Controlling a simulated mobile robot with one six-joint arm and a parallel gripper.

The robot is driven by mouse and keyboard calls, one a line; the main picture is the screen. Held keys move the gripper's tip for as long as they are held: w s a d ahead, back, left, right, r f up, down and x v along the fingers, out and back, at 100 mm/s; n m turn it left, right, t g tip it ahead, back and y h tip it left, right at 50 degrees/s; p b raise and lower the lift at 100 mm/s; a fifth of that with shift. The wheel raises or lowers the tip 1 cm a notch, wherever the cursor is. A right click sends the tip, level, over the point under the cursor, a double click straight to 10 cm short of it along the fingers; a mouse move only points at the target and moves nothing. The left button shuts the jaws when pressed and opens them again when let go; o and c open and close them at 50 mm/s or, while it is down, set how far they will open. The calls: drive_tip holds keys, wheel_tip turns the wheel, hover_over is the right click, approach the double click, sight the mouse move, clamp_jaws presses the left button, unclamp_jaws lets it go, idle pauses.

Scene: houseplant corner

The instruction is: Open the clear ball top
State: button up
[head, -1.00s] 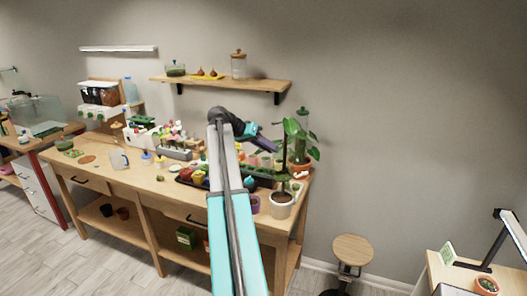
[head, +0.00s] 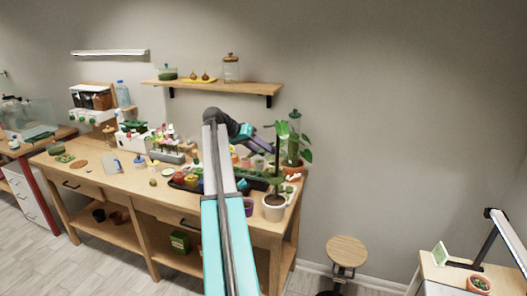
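A low clear bowl (head: 167,73) with green inside sits at the left of the wall shelf. Which one is the clear ball top I cannot tell for sure. My gripper (head: 268,148), teal and purple, hangs above the right part of the bench, left of the plant's leaves and the tall container. It looks apart from both. Its fingers are too small and partly overlapped to show whether they are open. I see nothing held.
The shelf (head: 225,88) runs above. A round stool (head: 346,251) stands right of the bench, with open floor around it.

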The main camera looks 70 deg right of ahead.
drive_tip(key=b+v, duration=0.4)
drive_tip(key=v, duration=0.9)
drive_tip(key=shift+w+a+r+b, duration=0.15)
drive_tip(key=shift+w+r+b, duration=0.05)
drive_tip(key=shift+r+b, duration=0.15)
